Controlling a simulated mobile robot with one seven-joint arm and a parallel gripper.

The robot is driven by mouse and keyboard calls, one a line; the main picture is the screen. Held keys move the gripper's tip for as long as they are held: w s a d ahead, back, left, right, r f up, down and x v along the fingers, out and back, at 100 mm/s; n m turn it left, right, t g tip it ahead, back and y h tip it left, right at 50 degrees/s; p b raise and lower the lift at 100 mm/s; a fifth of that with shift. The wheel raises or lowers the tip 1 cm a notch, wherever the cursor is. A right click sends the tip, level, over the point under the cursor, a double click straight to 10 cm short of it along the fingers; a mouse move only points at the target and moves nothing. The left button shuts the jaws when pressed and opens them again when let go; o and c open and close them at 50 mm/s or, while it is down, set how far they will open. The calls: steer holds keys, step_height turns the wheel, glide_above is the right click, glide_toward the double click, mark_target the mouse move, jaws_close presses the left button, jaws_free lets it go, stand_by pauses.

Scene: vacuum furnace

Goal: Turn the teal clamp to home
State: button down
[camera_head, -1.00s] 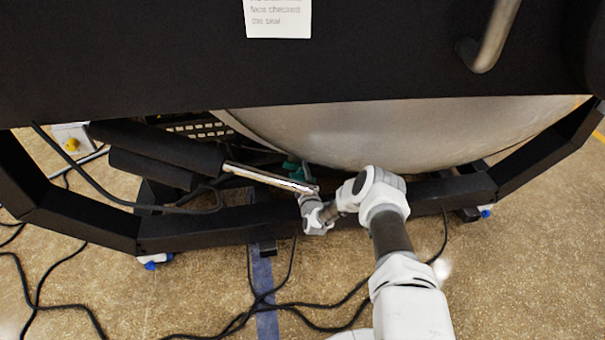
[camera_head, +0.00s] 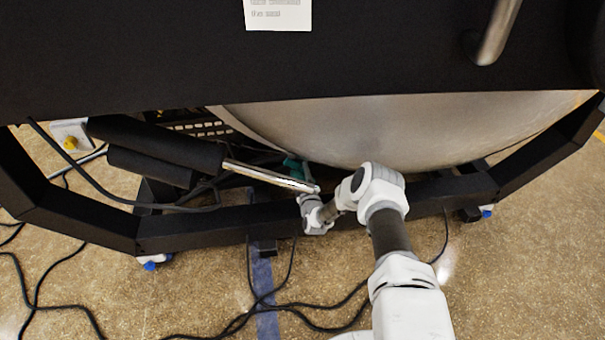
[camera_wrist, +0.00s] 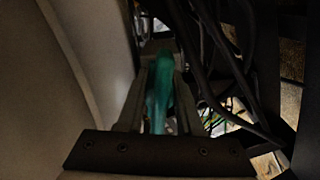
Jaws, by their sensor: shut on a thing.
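The teal clamp (camera_wrist: 160,92) shows in the middle of the wrist view, between the two fingers of my gripper (camera_wrist: 155,95). The gripper is shut on it, and the black palm bar hides its near end. In the head view a small part of the teal clamp (camera_head: 293,167) shows behind the shiny metal rod, under the large vessel. My arm reaches in low there, and my gripper's fingers are hidden from that view by the rod and the wrist.
The large metal vessel (camera_head: 400,130) curves close above my arm. The shiny rod (camera_head: 270,177) runs beside my wrist. A black frame beam (camera_head: 200,228) lies below it. Dark cables (camera_wrist: 215,60) hang right of the gripper in the wrist view.

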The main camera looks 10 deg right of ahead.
steer(key=shift+a+f+m+b, duration=0.1)
steer(key=shift+m+b, duration=0.75)
steer(key=shift+m, duration=3.1)
steer(key=shift+a+m+b, duration=0.1)
steer(key=shift+m+b, duration=0.75)
steer(key=shift+m, duration=3.1)
steer(key=c, duration=0.8)
jaws_free()
steer(key=shift+c, duration=0.2)
steer(key=shift+s, duration=0.1)
steer(key=s+p, duration=0.5)
steer(key=s, duration=1.2)
steer(key=shift+s+p, duration=0.2)
steer(key=shift+p, duration=0.2)
